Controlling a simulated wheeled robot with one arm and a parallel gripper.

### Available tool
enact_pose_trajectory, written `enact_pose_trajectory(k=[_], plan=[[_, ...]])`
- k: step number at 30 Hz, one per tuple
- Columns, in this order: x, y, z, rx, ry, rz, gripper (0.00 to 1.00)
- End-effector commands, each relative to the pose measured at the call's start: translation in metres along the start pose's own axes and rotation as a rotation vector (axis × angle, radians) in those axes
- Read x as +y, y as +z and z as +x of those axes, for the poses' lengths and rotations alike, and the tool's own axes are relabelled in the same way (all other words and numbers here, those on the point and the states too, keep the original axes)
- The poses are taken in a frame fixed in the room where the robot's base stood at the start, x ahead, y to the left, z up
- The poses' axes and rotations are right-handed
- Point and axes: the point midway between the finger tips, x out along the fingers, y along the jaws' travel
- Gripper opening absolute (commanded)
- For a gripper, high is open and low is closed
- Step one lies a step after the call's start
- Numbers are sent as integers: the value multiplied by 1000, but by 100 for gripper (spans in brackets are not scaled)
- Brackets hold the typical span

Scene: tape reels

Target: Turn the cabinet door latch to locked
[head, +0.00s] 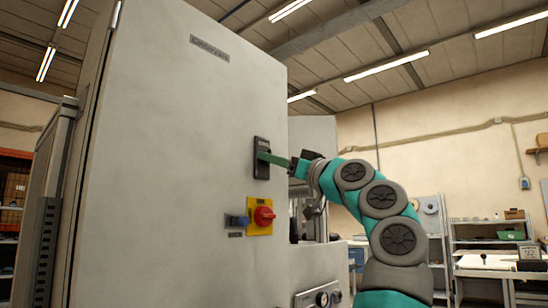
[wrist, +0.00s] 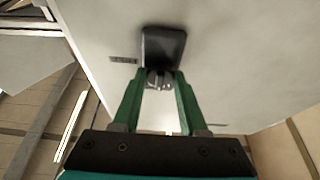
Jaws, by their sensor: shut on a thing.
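The cabinet door latch (head: 261,172) is a black upright plate on the right part of the grey cabinet door (head: 170,150). The latch's black plate also shows at the top middle of the wrist view (wrist: 164,46), with a small metallic handle (wrist: 159,84) at its near end. My gripper (head: 265,157) reaches the latch from the right in the head view. In the wrist view its two green fingers (wrist: 160,78) are shut on the latch handle, one on each side. The fingers partly hide the handle, and I cannot read its turn position.
Below the latch are a red rotary switch (head: 264,215) on a yellow plate and a blue switch (head: 238,221). A label (head: 209,48) is high on the door. A machine with a dial (head: 322,299) is at the lower right, with shelves and a workbench (head: 490,262) farther back.

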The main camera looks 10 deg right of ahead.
Motion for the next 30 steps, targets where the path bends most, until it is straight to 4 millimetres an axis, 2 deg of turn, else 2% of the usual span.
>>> enact_pose_trajectory(k=[14, 15, 22, 30], plan=[[0, 0, 0, 0, -6, -15, 0], [0, 0, 0, 0, -6, -15, 44], [0, 0, 0, 1, -6, -14, 70], [0, 0, 0, 1, -6, -14, 72]])
